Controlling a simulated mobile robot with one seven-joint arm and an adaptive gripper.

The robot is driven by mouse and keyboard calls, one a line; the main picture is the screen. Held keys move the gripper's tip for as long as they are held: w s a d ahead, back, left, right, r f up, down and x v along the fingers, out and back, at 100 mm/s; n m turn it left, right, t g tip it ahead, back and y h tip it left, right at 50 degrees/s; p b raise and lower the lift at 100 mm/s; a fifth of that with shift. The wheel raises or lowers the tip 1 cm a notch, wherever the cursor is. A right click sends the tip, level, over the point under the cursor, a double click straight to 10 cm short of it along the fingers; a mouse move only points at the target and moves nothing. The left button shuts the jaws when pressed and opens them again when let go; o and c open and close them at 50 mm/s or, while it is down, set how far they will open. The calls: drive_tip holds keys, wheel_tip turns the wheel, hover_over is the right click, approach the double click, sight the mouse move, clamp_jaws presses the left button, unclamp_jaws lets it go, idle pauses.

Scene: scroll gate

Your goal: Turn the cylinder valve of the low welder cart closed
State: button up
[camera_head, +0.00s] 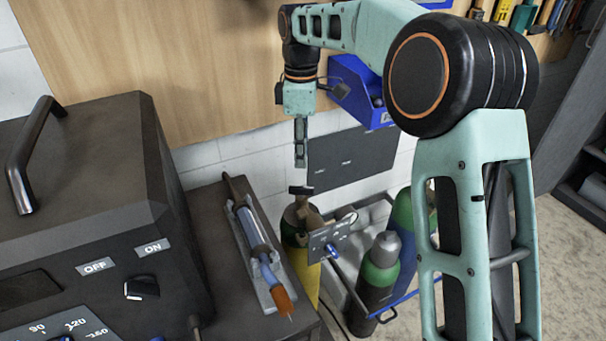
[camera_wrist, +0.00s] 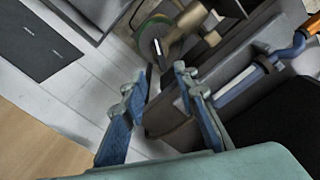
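A yellow cylinder (camera_head: 304,262) stands beside the dark bench, with a brass valve (camera_head: 302,214) and a dark handle (camera_head: 301,190) on top. Brass fittings (camera_wrist: 191,20) and a round gauge (camera_wrist: 154,38) show at the top of the wrist view. The handle's exact angle is hard to tell.
A small panel (camera_head: 340,238) and a gauge (camera_head: 346,217) sit right of the valve. Green-shouldered cylinders (camera_head: 380,270) stand on the blue-framed cart (camera_head: 405,298). A welder box (camera_head: 85,200) and a torch in a tray (camera_head: 258,245) occupy the left. A wooden wall panel (camera_head: 170,60) is behind.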

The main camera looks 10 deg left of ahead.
sight(302, 187)
wheel_tip(302, 187, down, 10)
drive_tip(key=shift+f, duration=0.15)
drive_tip(key=shift+c, duration=0.3)
clamp_jaws()
